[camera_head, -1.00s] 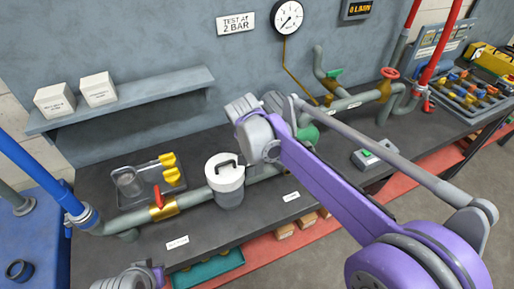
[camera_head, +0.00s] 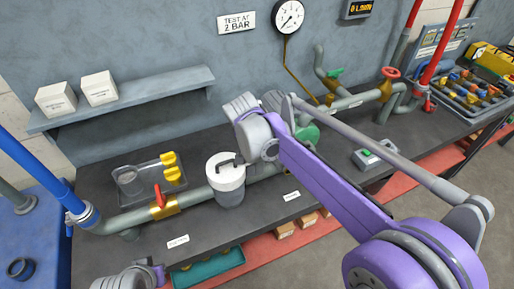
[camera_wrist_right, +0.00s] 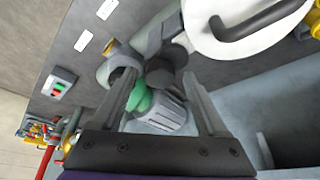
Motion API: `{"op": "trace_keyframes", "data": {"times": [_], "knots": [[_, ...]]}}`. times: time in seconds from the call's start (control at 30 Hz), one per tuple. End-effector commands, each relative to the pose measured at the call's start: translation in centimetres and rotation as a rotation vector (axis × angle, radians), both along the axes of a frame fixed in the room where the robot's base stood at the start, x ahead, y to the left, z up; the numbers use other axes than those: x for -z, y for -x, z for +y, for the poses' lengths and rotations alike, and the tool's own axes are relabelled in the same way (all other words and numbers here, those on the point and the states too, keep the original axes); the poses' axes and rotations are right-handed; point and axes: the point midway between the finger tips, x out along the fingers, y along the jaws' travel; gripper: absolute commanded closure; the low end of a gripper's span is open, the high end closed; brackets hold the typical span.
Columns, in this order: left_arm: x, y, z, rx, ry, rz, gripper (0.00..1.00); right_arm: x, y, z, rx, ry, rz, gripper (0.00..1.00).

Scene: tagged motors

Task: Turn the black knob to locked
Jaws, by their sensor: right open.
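A dark, nearly black knob (camera_wrist_right: 164,74) shows in the right wrist view, between and just beyond the fingertips of my right gripper (camera_wrist_right: 160,82). The gripper is open, one finger on each side of the knob; I cannot tell whether either touches it. A green part (camera_wrist_right: 144,98) and a ribbed grey cylinder (camera_wrist_right: 166,113) show between the fingers. In the head view my right arm covers this spot and the knob is hidden. My left arm shows only in part at the bottom left; its fingers are not visible.
A white-lidded canister (camera_head: 226,172) with a black handle stands close to my right gripper. A pipe with a red-handled valve (camera_head: 160,198) runs left along the bench. A grey button box (camera_head: 375,155) sits right.

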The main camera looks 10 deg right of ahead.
Motion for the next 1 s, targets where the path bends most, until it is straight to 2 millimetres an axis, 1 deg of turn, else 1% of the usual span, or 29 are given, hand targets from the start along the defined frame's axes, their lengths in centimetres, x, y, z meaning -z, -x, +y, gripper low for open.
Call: {"op": "trace_keyframes", "data": {"times": [0.17,0.27,0.6,0.7,0.83,1.0], "knots": [[0.0,0.0,0.0,0.0,0.0,0.0,1.0,-0.3,0.1,0.1,-0.001,0.001,-0.001,0.24],[-0.1,-0.1,0.0,0.0,0.0,-0.001,1.0,-1.3,0.4,0.3,-0.002,0.0,-0.001,0.24],[-0.6,-0.2,0.0,0.0,0.0,-0.005,1.0,-7.5,2.5,1.8,-0.002,0.001,0.0,0.24],[-0.7,-0.3,0.0,0.0,0.0,-0.005,1.0,-8.8,3.0,2.1,-0.001,0.0,0.0,0.24],[-0.8,-0.3,0.0,0.0,0.0,-0.006,1.0,-9.8,3.3,2.3,-0.001,0.0,0.0,0.24],[-0.7,-0.3,0.0,0.0,0.0,-0.006,1.0,-10.0,3.4,2.4,0.0,0.0,0.0,0.24]]}}
